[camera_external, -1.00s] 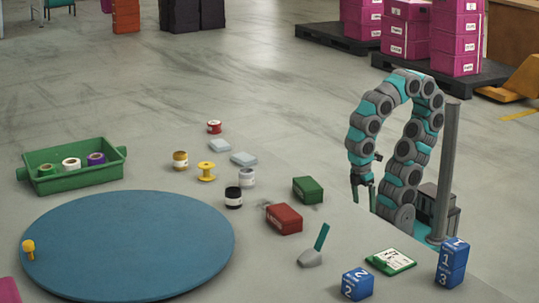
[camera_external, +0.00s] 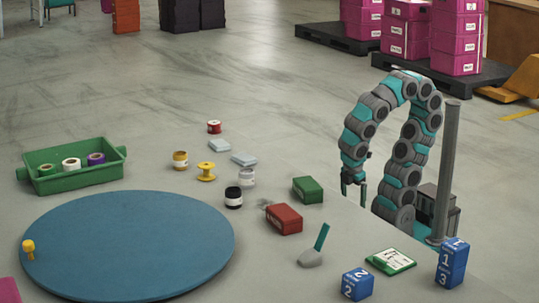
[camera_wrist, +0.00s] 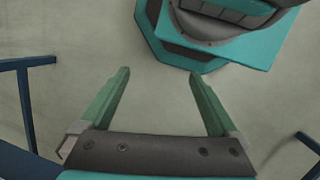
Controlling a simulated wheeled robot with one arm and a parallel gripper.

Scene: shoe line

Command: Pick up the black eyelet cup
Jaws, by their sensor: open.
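The black eyelet cup (camera_external: 233,198), a small dark tub with a pale band, stands upright near the blue round mat's right edge, in front of a white-grey cup (camera_external: 247,178). My gripper (camera_external: 354,200) hangs pointing down, well to the right of the black cup, past the green and red boxes. In the wrist view my gripper (camera_wrist: 160,74) shows two green fingers spread apart with nothing between them. The black cup does not show in the wrist view.
A red box (camera_external: 284,219) and a green box (camera_external: 308,190) lie between my gripper and the cup. A yellow spool (camera_external: 206,172), a tan cup (camera_external: 180,161) and a red cup (camera_external: 214,127) stand farther back. The blue round mat (camera_external: 130,245) is left, a green bin (camera_external: 75,180) behind it.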

